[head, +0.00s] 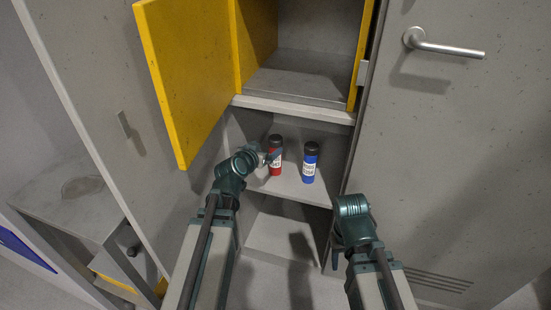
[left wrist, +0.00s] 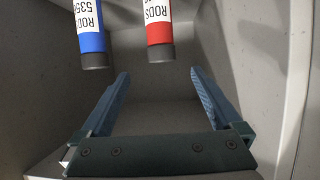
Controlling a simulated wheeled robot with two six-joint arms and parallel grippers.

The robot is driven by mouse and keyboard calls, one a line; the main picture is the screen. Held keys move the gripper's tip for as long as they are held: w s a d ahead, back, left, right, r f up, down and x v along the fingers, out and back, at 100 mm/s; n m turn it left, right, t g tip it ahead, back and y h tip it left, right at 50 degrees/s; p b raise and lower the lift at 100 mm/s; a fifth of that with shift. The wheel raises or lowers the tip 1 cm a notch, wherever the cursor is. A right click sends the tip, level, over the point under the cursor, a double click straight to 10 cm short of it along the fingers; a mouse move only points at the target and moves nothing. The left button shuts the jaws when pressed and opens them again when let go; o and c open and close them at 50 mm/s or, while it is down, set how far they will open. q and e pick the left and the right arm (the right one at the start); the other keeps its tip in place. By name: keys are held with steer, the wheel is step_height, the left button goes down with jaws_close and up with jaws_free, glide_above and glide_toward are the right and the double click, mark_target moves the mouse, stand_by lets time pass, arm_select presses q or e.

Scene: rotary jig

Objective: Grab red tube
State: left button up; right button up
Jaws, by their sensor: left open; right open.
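The red tube (head: 275,160), with a black cap and white label, stands upright on the shelf below the yellow-doored compartment. The blue tube (head: 310,163) stands upright to its right. My left gripper (head: 264,158) is at the red tube's left side. In the left wrist view, which looks inverted, my left gripper (left wrist: 159,72) is open and empty. The red tube (left wrist: 158,28) lies beyond the gap between its fingertips, and the blue tube (left wrist: 89,35) is further left. My right gripper (head: 335,259) is open, low at the right, mostly hidden by its wrist.
A yellow door (head: 187,75) stands open at the upper left, above my left arm. The upper compartment (head: 300,82) looks empty. A grey door with a metal handle (head: 445,47) is on the right. A lower shelf (head: 285,235) is below the tubes.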

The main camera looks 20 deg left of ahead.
mark_target(273, 143)
arm_select(q)
steer(key=b+x, duration=0.2)
steer(key=x, duration=0.4)
steer(key=shift+f, duration=0.1)
steer(key=b+x, duration=0.2)
steer(key=x, duration=0.3)
steer(key=shift+a+f, duration=0.1)
steer(key=shift+f, duration=0.15)
steer(key=shift+r, duration=0.1)
jaws_close()
